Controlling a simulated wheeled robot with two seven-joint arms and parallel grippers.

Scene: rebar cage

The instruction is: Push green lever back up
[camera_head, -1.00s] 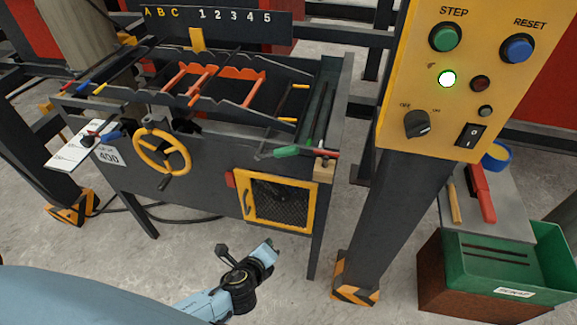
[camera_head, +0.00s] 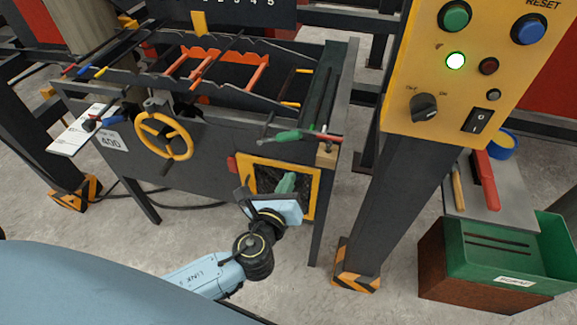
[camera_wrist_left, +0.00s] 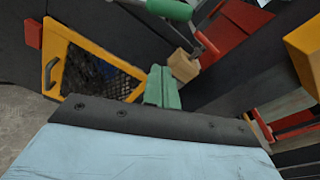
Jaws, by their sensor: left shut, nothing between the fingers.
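The green lever (camera_head: 287,136) has a rounded green grip on a thin metal rod. It lies nearly level along the top right front of the dark machine. It also shows at the top of the left wrist view (camera_wrist_left: 170,9). My left gripper (camera_head: 287,182) has green fingers and is below the lever, in front of the yellow-framed mesh door. In the left wrist view its fingers (camera_wrist_left: 162,86) are shut together, empty and apart from the lever. My right gripper is not in view.
A wooden block (camera_head: 326,154) and a red handle (camera_head: 326,138) sit just right of the lever. The yellow handwheel (camera_head: 165,136) is to the left. The yellow control panel (camera_head: 400,105) on its dark post stands at the right. The mesh door (camera_head: 313,190) is behind my gripper.

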